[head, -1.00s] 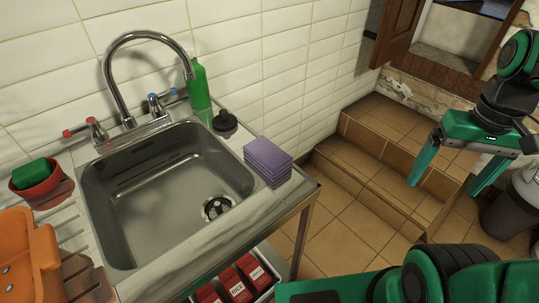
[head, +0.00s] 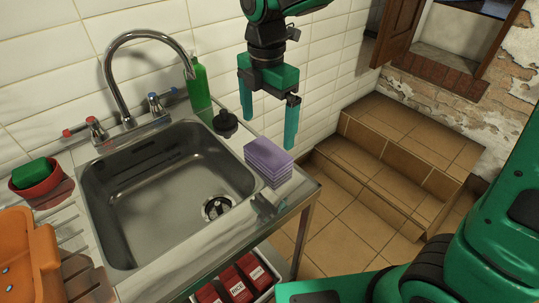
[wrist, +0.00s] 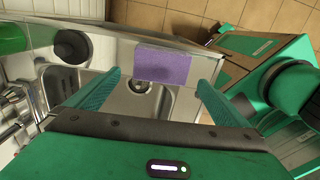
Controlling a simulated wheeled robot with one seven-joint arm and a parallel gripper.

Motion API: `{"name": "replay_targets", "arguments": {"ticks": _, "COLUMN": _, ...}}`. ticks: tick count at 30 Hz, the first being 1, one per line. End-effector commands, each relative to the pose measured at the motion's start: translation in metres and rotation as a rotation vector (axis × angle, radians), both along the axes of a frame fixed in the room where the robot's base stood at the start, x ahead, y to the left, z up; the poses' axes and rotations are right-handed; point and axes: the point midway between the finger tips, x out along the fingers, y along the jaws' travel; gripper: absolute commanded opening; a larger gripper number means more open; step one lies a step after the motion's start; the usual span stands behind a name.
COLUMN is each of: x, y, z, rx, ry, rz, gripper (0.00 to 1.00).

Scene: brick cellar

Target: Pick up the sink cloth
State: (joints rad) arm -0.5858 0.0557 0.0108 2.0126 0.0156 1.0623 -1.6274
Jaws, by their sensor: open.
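The sink cloth (head: 268,162) is a folded purple stack lying on the right rim of the steel sink, near the counter's corner. It also shows in the wrist view (wrist: 162,66), beyond and between my fingertips. My gripper (head: 268,130) is open and empty, pointing down above the cloth in the head view, with its two green fingers apart. In the wrist view my gripper (wrist: 158,80) has a finger on either side of the cloth's line, and I see no contact. Nothing hides the cloth.
A black round stopper (head: 225,123) and a green bottle (head: 198,88) stand behind the cloth by the tiled wall. The sink basin (head: 150,190) and tall tap (head: 115,70) are to the left. Tiled steps (head: 400,150) lie to the right. Boxes (head: 235,280) sit on a shelf below.

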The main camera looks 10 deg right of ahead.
Motion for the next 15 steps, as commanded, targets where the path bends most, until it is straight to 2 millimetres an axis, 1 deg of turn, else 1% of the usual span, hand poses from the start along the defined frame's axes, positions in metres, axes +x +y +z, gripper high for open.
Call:
{"name": "replay_targets", "arguments": {"ticks": 1, "x": -0.001, "y": -0.001, "z": -0.009, "rx": -0.003, "ry": 0.004, "rz": -0.001, "gripper": 1.0}}
{"name": "replay_targets", "arguments": {"ticks": 3, "x": -0.001, "y": -0.002, "z": -0.02, "rx": -0.002, "ry": 0.003, "rz": -0.003, "gripper": 1.0}}
{"name": "replay_targets", "arguments": {"ticks": 6, "x": -0.001, "y": -0.002, "z": -0.032, "rx": -0.002, "ry": 0.003, "rz": -0.005, "gripper": 1.0}}
{"name": "replay_targets", "arguments": {"ticks": 13, "x": -0.001, "y": -0.003, "z": -0.047, "rx": -0.001, "ry": 0.002, "rz": -0.007, "gripper": 1.0}}
{"name": "replay_targets", "arguments": {"ticks": 15, "x": -0.001, "y": -0.003, "z": -0.054, "rx": -0.002, "ry": 0.002, "rz": -0.007, "gripper": 1.0}}
